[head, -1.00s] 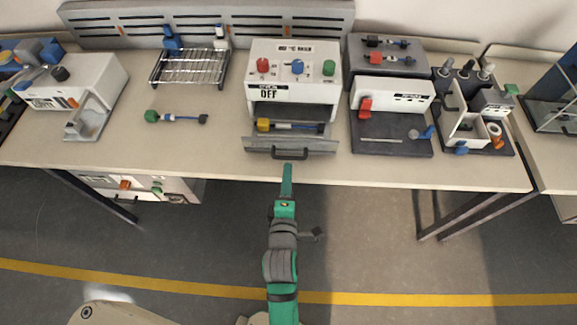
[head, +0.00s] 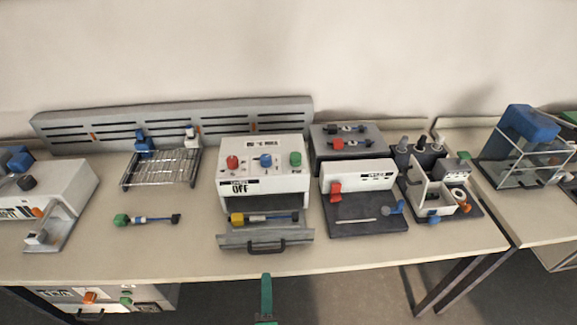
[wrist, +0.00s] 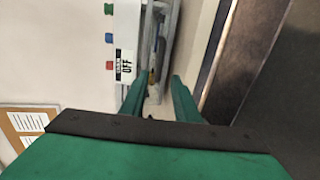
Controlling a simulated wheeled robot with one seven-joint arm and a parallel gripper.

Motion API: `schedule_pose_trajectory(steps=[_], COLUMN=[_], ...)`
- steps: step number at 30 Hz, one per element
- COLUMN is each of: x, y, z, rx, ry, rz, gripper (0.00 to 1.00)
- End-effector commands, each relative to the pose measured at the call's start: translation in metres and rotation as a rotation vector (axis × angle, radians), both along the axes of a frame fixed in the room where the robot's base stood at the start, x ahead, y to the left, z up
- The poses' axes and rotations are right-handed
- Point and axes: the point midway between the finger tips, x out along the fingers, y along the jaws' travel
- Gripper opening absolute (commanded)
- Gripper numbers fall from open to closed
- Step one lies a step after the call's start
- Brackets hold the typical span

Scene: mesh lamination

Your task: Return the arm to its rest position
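My green gripper (head: 266,296) shows at the bottom middle of the head view, in front of the bench edge and below the white machine marked OFF (head: 262,168). In the wrist view, my two green fingers (wrist: 156,98) stand apart with a gap between them. I see nothing held in the gap. The machine with its OFF label (wrist: 124,62) lies sideways beyond the fingers. Most of my arm is cut off by the lower edge of the head view.
The machine's front drawer (head: 265,237) is out, with a yellow-ended tool (head: 262,218) above it. A green-ended tool (head: 147,219) lies on the bench (head: 180,250). A wire rack (head: 162,168) stands behind it. Free floor shows at the lower right.

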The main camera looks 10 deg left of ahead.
Motion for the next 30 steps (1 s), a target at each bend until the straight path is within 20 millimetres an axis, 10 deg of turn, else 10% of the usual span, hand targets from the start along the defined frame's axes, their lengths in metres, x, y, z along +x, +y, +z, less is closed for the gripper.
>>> schedule_pose_trajectory(steps=[8, 30], x=[-0.018, -0.200], y=[-0.014, -0.106], z=[-0.010, -0.012], rx=[0.113, 1.439], ry=[0.039, 0.209], rz=[-0.039, -0.513], gripper=[0.29, 0.29])
